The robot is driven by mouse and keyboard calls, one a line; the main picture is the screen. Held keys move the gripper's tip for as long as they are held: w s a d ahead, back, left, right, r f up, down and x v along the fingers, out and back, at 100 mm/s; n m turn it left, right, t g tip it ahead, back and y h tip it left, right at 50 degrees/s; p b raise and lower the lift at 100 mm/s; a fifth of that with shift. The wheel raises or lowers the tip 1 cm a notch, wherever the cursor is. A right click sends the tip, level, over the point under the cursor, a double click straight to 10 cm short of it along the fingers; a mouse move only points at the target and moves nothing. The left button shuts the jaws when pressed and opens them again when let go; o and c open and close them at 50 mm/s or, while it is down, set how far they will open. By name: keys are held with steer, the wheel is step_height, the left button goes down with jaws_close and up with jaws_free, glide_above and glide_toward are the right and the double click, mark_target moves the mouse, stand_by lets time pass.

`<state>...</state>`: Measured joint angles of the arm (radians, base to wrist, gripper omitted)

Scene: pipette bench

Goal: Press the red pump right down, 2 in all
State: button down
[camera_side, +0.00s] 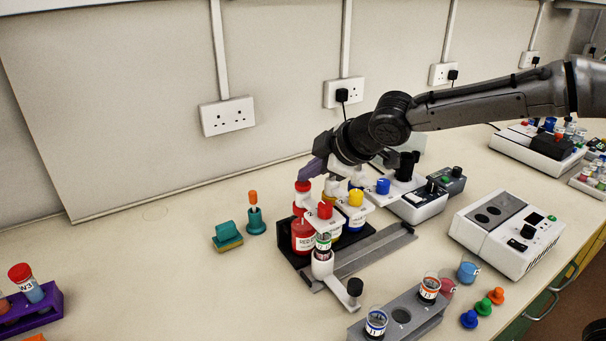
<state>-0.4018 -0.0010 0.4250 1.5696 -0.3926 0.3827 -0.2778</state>
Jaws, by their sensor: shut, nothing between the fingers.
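The red pump bottle (304,238) stands upright at the left end of a black rack. Its red pump head (303,186) sits on top, and a white spout part with a red cap (325,210) reaches out to the front right. My gripper (309,178) is shut and empty, pointing down just above the red pump head; I cannot tell whether it touches. A small clear cup with a green band (323,242) stands below the red spout, in a white holder on a grey rail.
Pumps with a yellow cap (356,197) and a blue cap (383,186) stand close on the right. A grey block (402,318) with banded cups is in front. The bench at front left is mostly clear.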

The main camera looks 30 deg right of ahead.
mark_target(308, 185)
stand_by(0.3)
steer(key=shift+r, duration=1.5)
steer(key=shift+r, duration=0.1)
steer(key=shift+r, duration=2.45)
steer(key=shift+d, duration=0.1)
